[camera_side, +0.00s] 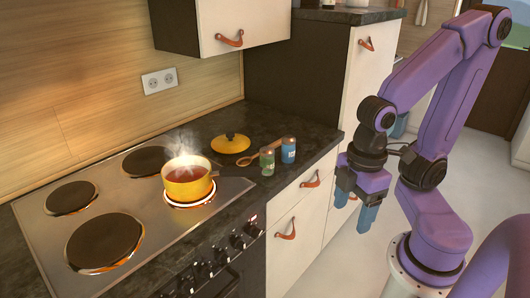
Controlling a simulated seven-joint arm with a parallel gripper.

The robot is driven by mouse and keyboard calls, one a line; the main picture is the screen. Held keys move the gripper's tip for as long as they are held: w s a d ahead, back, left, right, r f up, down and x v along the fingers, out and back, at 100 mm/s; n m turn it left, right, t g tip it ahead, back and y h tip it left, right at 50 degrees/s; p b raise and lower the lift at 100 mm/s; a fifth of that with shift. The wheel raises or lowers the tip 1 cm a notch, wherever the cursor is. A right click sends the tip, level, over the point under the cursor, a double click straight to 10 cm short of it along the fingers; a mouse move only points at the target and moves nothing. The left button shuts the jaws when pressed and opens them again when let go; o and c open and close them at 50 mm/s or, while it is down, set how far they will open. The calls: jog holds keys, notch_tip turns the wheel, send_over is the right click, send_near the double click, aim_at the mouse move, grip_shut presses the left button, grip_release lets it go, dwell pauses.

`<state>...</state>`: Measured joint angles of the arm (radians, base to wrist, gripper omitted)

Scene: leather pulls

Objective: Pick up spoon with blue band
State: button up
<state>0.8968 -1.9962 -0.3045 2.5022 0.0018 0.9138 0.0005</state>
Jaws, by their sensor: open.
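A wooden spoon (259,153) lies on the dark counter to the right of the stove, its bowl end toward the left. A blue band on it cannot be made out at this size. Its right end is partly hidden behind two small jars, one with a blue label (288,151) and one greenish (267,163). My gripper (354,208) points down with its blue fingers apart and empty. It shows in front of the white drawers, to the right of the spoon and apart from it.
A steaming yellow pot (188,184) stands on a glowing burner of the stove (146,203). A yellow lid (231,143) lies on the counter behind the spoon. A tall cabinet (347,95) rises behind the counter's right end.

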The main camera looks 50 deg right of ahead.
jog(key=shift+c, duration=0.8)
